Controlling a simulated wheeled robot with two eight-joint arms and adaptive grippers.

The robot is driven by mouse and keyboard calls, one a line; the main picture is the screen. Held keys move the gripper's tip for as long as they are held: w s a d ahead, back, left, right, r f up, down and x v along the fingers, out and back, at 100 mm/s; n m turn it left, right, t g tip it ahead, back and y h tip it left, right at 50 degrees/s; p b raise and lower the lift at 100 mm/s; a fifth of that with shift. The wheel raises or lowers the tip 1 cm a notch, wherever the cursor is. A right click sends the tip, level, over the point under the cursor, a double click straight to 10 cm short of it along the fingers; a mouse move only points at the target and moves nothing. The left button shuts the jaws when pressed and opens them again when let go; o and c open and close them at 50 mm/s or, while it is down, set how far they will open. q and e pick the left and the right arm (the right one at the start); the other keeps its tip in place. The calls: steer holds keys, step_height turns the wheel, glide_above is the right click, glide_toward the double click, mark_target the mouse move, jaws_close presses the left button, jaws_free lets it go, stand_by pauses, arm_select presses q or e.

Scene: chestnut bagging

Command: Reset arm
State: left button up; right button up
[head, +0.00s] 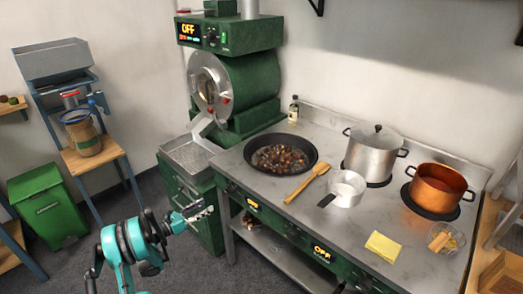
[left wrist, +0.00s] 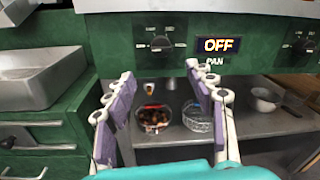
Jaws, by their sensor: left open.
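My left gripper (head: 197,211) is at the lower left of the head view, in front of the green cabinet and left of the stove. In the left wrist view the left gripper (left wrist: 165,85) is open, with its two purple-padded fingers apart and nothing between them. It faces the green stove front with a knob (left wrist: 161,44) and an "OFF / PAN" display (left wrist: 218,45). My right gripper is in neither view.
A dark pan of chestnuts (head: 281,155), wooden spatula (head: 307,184), small pot (head: 346,187), large lidded pot (head: 374,153) and copper pot (head: 437,188) are on the stove. A metal tray (left wrist: 40,75) is beside it. A chestnut bowl (left wrist: 153,118) sits on the lower shelf.

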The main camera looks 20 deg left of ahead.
arm_select(q)
steer(key=w+d+r+m+g, duration=0.4)
steer(key=d+r+m, duration=0.3)
steer(key=d+r, duration=0.3)
steer(key=s+d+r+m+g+y, duration=0.1)
steer(key=s+d+r+m+g, duration=0.2)
steer(key=d, duration=0.4)
steer(key=s+d+r+m+y, duration=0.1)
steer(key=s+d+r+m, duration=0.25)
steer(key=d, duration=0.25)
steer(key=s+d+r+m+g+y, duration=0.2)
steer(key=s+d+m+y, duration=0.1)
steer(key=s+d+m, duration=0.7)
steer(key=s+f+m+y, duration=0.2)
steer(key=s+m, duration=0.7)
steer(key=s, duration=0.6)
steer(key=shift+s+d+m+y, duration=0.15)
steer(key=shift+d+m+y, duration=0.1)
steer(key=shift+m+y, duration=0.15)
